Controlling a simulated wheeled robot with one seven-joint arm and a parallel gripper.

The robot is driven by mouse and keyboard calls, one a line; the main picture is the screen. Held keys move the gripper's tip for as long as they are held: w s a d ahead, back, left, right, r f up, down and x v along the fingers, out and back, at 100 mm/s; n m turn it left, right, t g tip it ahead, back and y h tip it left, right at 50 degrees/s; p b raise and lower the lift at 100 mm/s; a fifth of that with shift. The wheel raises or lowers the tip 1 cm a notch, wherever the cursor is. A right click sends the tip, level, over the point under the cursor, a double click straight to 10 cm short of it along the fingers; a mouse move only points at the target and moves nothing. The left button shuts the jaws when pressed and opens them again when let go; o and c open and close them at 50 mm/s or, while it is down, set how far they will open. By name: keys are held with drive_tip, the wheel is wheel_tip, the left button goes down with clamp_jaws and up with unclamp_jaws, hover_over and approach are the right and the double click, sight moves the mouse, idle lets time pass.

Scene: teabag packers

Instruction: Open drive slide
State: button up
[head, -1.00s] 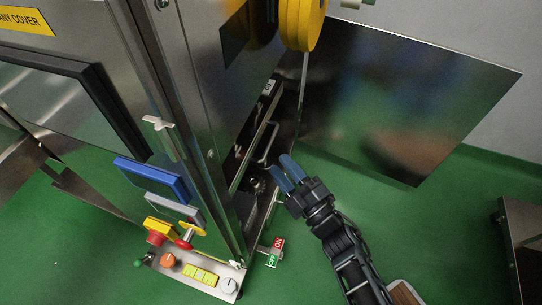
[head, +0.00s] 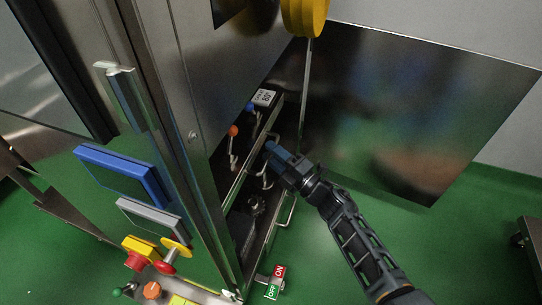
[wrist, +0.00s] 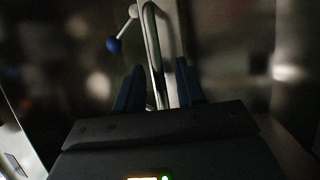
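The drive slide (head: 233,188) is a long metal-edged unit low inside the machine's side opening, with metal loop handles on its outer side. One loop handle (head: 290,209) shows near its front end. My gripper (head: 273,152) has blue fingers and is at the slide's outer edge, by another handle farther back. In the wrist view, my gripper (wrist: 160,88) has its fingers apart, with an upright metal handle bar (wrist: 153,50) between them. A gap shows beside the bar. The fingers partly hide the handle in the head view.
A blue-knobbed lever (wrist: 114,45) shows beside the handle. A large shiny panel (head: 400,110) stands behind my arm. An ON/OFF sign (head: 275,281) is below the slide.

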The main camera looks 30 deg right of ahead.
drive_tip(key=shift+w+a+r, duration=0.1)
drive_tip(key=shift+w+a, duration=0.1)
drive_tip(key=shift+w, duration=0.25)
drive_tip(key=shift+c, duration=0.2)
clamp_jaws()
